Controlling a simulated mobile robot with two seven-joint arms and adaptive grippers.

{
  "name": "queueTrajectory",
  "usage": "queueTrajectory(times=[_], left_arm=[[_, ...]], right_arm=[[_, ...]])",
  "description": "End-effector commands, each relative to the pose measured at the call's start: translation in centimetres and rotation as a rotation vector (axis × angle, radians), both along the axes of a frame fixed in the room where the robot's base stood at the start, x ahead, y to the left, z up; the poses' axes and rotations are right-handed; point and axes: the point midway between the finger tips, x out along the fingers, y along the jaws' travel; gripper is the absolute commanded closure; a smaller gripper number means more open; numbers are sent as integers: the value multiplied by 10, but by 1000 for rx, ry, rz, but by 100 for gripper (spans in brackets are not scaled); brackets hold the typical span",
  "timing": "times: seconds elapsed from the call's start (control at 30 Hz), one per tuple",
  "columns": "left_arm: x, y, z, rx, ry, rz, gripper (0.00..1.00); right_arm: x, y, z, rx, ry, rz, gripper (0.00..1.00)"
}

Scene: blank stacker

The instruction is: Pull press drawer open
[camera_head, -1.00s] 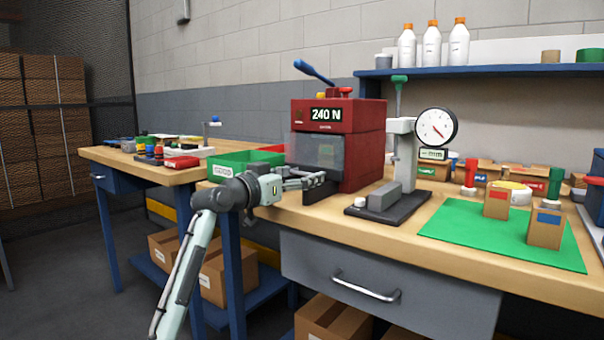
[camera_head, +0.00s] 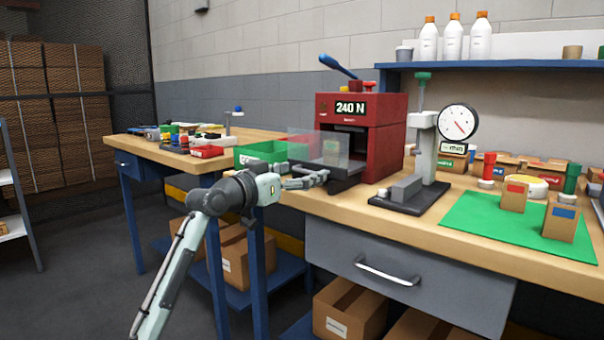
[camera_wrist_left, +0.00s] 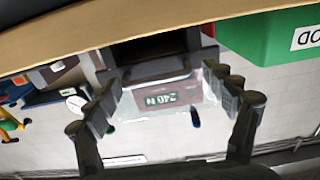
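The red press (camera_head: 362,114) with the "240 N" display stands on the workbench. Its drawer (camera_head: 345,182) is pulled partly out toward the left, below a clear panel (camera_head: 330,147); a dark opening shows behind it. My left gripper (camera_head: 318,178) is at the drawer's front. In the left wrist view its fingers (camera_wrist_left: 160,88) are spread apart on either side of a grey handle bar (camera_wrist_left: 155,80) and the clear panel. I see a gap between the fingers; whether they touch the drawer is unclear. My right gripper is not in view.
A green bin (camera_head: 262,152) stands left of the drawer. A gauge stand (camera_head: 420,150) is close right of the press, and a green mat (camera_head: 490,215) with boxes lies farther right. A grey bench drawer (camera_head: 400,270) is below. Floor at left is clear.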

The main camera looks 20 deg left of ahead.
Motion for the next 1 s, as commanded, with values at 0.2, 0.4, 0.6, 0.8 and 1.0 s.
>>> queueTrajectory(times=[0.2,0.4,0.6,0.8,1.0], left_arm=[[0,-1,0,-1,0,-3,16],[-14,4,-1,2,2,-2,16],[-53,18,-2,5,2,-1,16],[-90,32,-1,4,2,-1,16],[-110,39,-1,1,2,0,16]], right_arm=[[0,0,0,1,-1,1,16],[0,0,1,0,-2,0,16],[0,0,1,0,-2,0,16],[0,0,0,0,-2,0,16],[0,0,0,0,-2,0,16]])
